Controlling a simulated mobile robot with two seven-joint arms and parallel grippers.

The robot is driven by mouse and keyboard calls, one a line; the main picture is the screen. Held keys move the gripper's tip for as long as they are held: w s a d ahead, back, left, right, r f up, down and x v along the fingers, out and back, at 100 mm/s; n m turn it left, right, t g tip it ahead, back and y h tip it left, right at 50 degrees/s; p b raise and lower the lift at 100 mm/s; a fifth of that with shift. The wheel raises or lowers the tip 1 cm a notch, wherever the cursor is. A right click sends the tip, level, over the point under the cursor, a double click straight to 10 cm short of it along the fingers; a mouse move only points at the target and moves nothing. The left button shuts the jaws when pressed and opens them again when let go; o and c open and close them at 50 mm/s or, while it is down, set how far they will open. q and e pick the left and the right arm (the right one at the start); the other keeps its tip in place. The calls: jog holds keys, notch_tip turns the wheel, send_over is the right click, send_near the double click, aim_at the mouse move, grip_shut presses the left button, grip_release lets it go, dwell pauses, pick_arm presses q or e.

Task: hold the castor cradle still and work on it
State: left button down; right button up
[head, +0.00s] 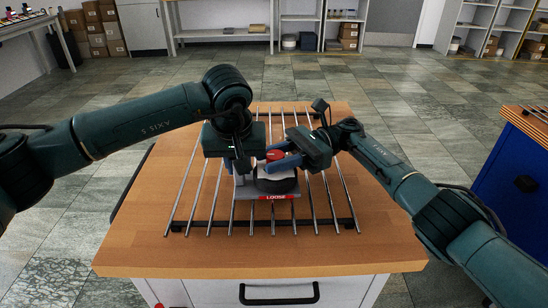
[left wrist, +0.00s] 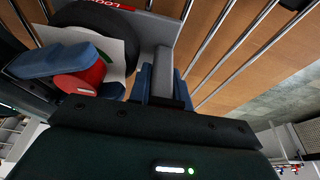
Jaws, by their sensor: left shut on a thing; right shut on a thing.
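The castor cradle (head: 246,191) is a grey frame lying on metal bars, with a red label (head: 278,197) reading LOOSE at its front. A dark wheel with a pale face (head: 278,185) sits in it. My left gripper (head: 241,167) is shut on a grey upright bar (left wrist: 163,68) of the cradle, seen between its blue fingers in the left wrist view. My right gripper (head: 275,159) reaches in from the right, its blue fingers shut on a red round knob (left wrist: 80,80) above the wheel. The fingers and grippers hide part of the cradle.
The cradle lies on a rack of long parallel bars (head: 205,190) on a wooden bench top (head: 130,235). Bare wood shows on both sides. A blue cabinet (head: 510,170) stands to the right. Shelves and boxes are far back across the tiled floor.

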jog(key=o, duration=0.7)
jog(key=shift+f+m+t, duration=0.1)
jog(key=shift+m+t, duration=0.2)
jog(key=shift+t, duration=0.1)
